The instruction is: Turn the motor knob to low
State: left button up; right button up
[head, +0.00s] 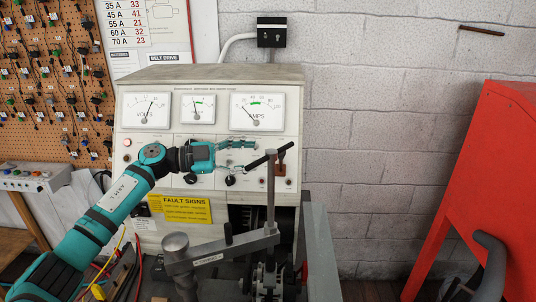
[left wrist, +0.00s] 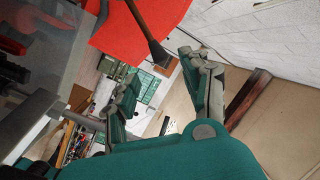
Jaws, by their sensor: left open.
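A grey test bench panel (head: 275,135) stands against the wall with gauges on top and dark knobs below. One black knob (head: 230,180) sits just under my left gripper, and another (head: 191,178) is further left. I cannot read their labels or pointer settings, so I cannot tell which is the motor knob. My left gripper (head: 250,156) is in front of the panel, below the gauges, with its fingers apart and pointing right. It is apart from the knobs in the picture. In the left wrist view its open fingers (left wrist: 158,68) hold nothing; no knob is clear there.
A metal stand with a black T-handle (head: 270,190) rises in front of the panel's right side. A yellow sign (head: 187,209) hangs below the knobs. A red cabinet (head: 480,170) stands at right.

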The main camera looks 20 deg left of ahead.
aim_at(190, 179)
jog(key=k+j, duration=0.15)
jog(key=j, duration=0.25)
jog(key=k+j, duration=0.1)
jog(key=j, duration=0.3)
jog(key=k+j, duration=0.15)
jog(key=j, duration=0.25)
jog(key=k+j, duration=0.15)
jog(key=j, duration=0.25)
jog(key=k+j, duration=0.1)
jog(key=j, duration=0.3)
